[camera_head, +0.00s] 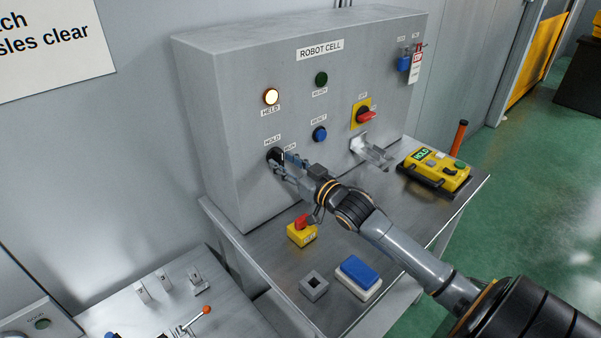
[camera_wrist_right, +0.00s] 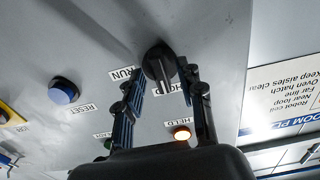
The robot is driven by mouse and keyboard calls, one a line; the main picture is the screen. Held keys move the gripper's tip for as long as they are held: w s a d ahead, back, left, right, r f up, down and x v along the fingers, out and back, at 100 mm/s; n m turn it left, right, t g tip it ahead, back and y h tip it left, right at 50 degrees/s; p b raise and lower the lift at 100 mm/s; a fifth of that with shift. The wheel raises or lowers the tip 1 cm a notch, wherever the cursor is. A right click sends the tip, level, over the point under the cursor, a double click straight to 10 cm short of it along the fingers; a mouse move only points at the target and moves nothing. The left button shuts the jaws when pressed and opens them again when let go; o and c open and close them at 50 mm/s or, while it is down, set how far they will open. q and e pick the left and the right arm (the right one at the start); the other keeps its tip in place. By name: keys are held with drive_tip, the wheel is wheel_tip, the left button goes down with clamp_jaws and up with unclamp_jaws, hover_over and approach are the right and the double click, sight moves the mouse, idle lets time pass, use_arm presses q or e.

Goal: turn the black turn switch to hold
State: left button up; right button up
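The black turn switch (camera_head: 275,155) is on the grey panel front, below the HOLD label (camera_head: 272,140) and left of the RUN label. In the right wrist view the switch (camera_wrist_right: 158,65) has its handle pointing down, towards the partly hidden HOLD label and the lit HELD lamp (camera_wrist_right: 181,134). My right gripper (camera_head: 283,163) is at the switch. In the wrist view its two fingers (camera_wrist_right: 164,78) stand apart, one on each side of the handle, with gaps visible. Whether either fingertip touches the handle I cannot tell. My left gripper is not in view.
The HELD lamp glows above the switch in the head view (camera_head: 271,97). A blue RESET button (camera_head: 320,134) and a red-handled switch (camera_head: 365,116) are to its right. A yellow box (camera_head: 301,234) and a yellow pendant (camera_head: 436,170) are on the bench (camera_head: 270,262).

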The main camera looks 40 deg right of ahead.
drive_tip(key=s, duration=1.1)
drive_tip(key=shift+d, duration=0.45)
drive_tip(key=shift+s, duration=0.1)
